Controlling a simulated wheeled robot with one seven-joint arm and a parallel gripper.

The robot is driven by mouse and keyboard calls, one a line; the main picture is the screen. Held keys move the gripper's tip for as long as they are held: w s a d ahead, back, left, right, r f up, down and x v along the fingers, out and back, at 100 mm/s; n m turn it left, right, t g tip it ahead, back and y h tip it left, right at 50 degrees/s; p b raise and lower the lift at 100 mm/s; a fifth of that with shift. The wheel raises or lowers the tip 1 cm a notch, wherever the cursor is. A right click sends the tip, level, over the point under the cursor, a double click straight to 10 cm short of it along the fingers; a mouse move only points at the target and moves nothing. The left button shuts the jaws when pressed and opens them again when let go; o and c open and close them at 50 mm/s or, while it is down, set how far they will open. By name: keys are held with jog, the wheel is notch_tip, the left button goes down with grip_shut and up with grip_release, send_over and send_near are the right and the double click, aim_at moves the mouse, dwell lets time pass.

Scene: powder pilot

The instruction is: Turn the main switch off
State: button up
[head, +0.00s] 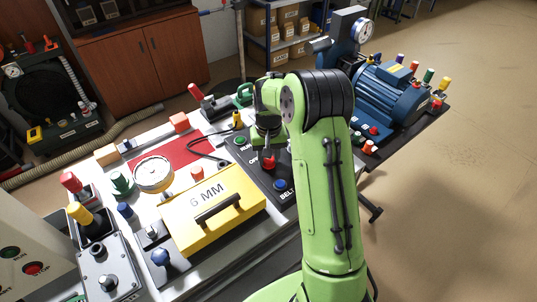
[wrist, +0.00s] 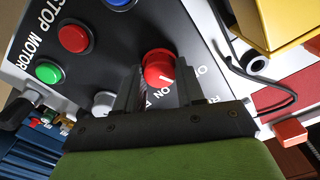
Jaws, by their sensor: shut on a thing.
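The main switch, a red rotary knob (wrist: 158,66) with a white pointer line, stands on the dark control panel (wrist: 135,35). In the wrist view my gripper (wrist: 156,82) has one finger on each side of the knob and is shut on it. The word ON is printed just below the knob, and a letter O shows to its right; the rest of that label is hidden. The white line slants down to the right, and its exact setting is hard to tell. In the head view the red knob (head: 269,162) shows below my gripper (head: 267,148).
Beside the switch are a red button (wrist: 74,38), a green button (wrist: 48,73) and a grey knob (wrist: 103,102). A yellow case marked 6 MM (head: 185,220) lies left of the panel. A blue motor (head: 388,95) stands at the right. Open floor lies beyond.

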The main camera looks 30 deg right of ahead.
jog(key=shift+r+n, duration=0.1)
jog(key=shift+n, duration=0.5)
jog(key=shift+w, duration=0.1)
jog(key=o, duration=1)
notch_tip(320, 180, up, 16)
jog(key=p, duration=0.2)
jog(key=shift+p, duration=0.35)
